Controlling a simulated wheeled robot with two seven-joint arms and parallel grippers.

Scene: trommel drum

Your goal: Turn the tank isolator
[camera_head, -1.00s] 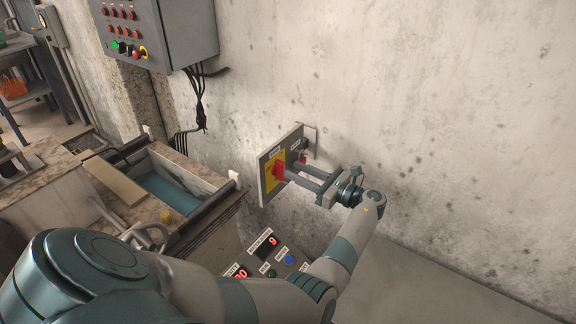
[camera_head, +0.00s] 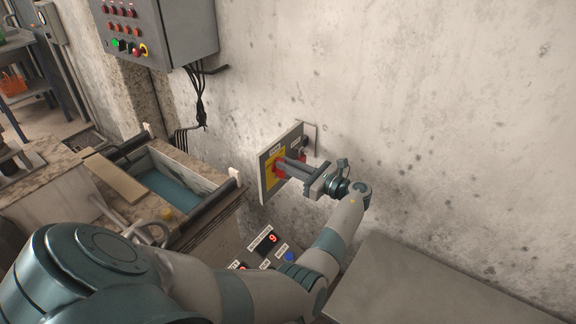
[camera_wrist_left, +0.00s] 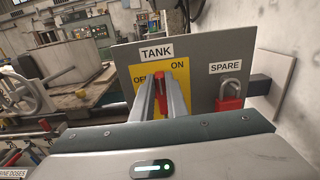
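The tank isolator is a red handle (camera_wrist_left: 159,100) on a yellow plate (camera_wrist_left: 181,74) under a "TANK" label, with "ON" at the plate's upper right and a partly hidden "OF..." at its left. In the head view the handle (camera_head: 279,168) is on a grey panel (camera_head: 264,186) at the wall. My left gripper (camera_head: 284,167) reaches it from the right. In the left wrist view its two fingers (camera_wrist_left: 160,88) are close together, one on each side of the upright-looking handle, and shut on it. They hide part of the plate. My right gripper is out of view.
A red padlock (camera_wrist_left: 229,96) hangs under the "SPARE" label, right of the tank handle. A grey control box (camera_head: 165,35) hangs higher on the wall. A water trough (camera_head: 178,188) stands to the left. A panel with red digits (camera_head: 273,239) is below.

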